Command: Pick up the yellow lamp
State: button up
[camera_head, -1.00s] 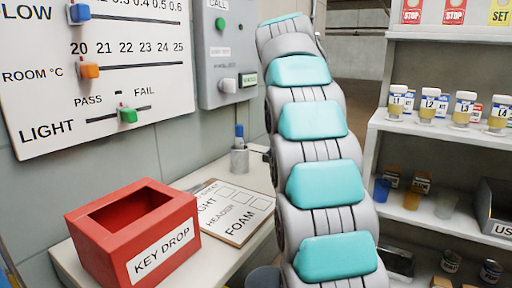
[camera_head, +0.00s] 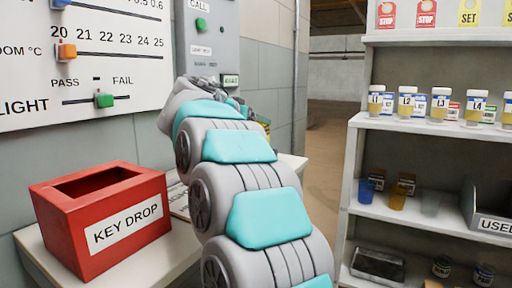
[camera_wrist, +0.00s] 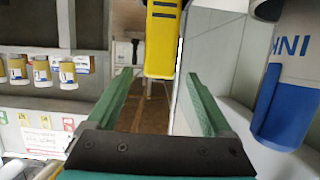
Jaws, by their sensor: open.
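A yellow object with a grey end piece, which looks like the yellow lamp (camera_wrist: 163,45), hangs into the top middle of the wrist view. Its lower end lies between the tips of my gripper's two green fingers in the picture. I cannot tell how far ahead of them it is. My gripper (camera_wrist: 160,76) is open, with the fingers apart and nothing held. In the head view a small yellow patch (camera_head: 264,121) shows just behind my arm, perhaps the same lamp. My arm hides most of it, and hides the fingers there.
A blue and white cylinder (camera_wrist: 288,90) stands close right of the fingers in the wrist view. A red key drop box (camera_head: 103,220) sits on the white bench (camera_head: 160,258). A shelf unit (camera_head: 415,218) with jars and cups stands right. A grey call panel (camera_head: 211,42) is on the wall.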

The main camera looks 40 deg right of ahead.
jog(key=p+x, duration=0.1)
jog(key=x, duration=0.6)
jog(key=shift+d+p, duration=0.3)
jog(key=shift+d, duration=0.15)
grip_shut()
dwell(0.4)
